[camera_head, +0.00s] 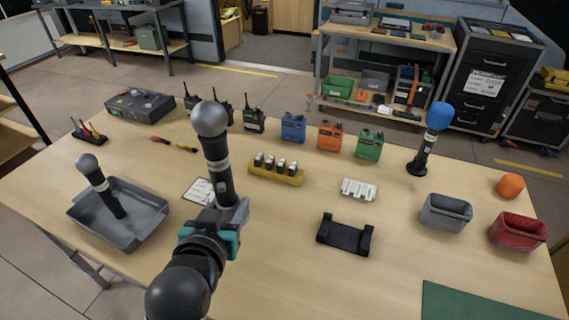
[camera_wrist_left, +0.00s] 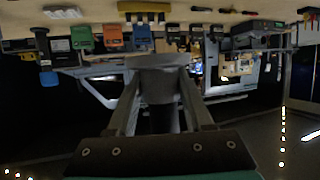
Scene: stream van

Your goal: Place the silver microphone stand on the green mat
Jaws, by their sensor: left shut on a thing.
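The silver microphone stand (camera_head: 218,172) has a round silver head, a dark body and a grey base. My left gripper (camera_head: 222,222) is shut on it at its lower part and holds it roughly upright, tilted slightly, above the table. In the left wrist view a grey part of the stand (camera_wrist_left: 160,82) sits between the two fingers of my left gripper (camera_wrist_left: 160,112). The green mat (camera_head: 480,303) lies at the table's lower right edge, partly cut off, and its visible part is bare. My right gripper is not in view.
A grey tray (camera_head: 148,236) with another silver-headed microphone (camera_head: 101,187) is at left. A black cradle (camera_head: 345,235), grey bin (camera_head: 446,213), red bin (camera_head: 518,231) and blue-headed microphone (camera_head: 430,139) stand on the right. Clear tabletop lies between the cradle and the mat.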

